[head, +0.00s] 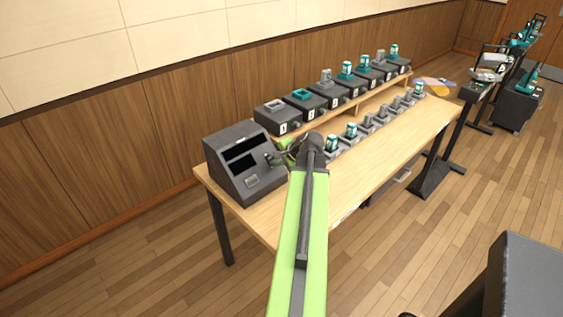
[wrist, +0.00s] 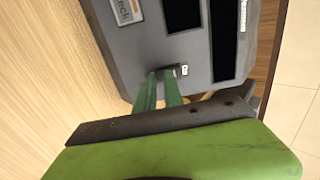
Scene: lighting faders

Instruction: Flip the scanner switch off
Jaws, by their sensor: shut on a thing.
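The scanner appears to be the dark grey box (head: 236,172) with a sloped face and two black windows, at the near left end of the table. My gripper (head: 273,158) is at the right side of its face. In the wrist view the same box (wrist: 148,48) fills the top middle. The two green fingers (wrist: 160,76) reach its face, close together, shut on the small scanner switch. The switch is mostly hidden between the fingertips, so its position cannot be told. A small black and white mark (wrist: 181,70) shows just right of the fingertips.
The wooden table (head: 410,143) runs away to the right. A raised shelf (head: 340,112) holds a row of dark boxes, with a row of small grey and teal pieces in front. A panelled wall (head: 110,170) stands behind. Bare tabletop lies right of the scanner.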

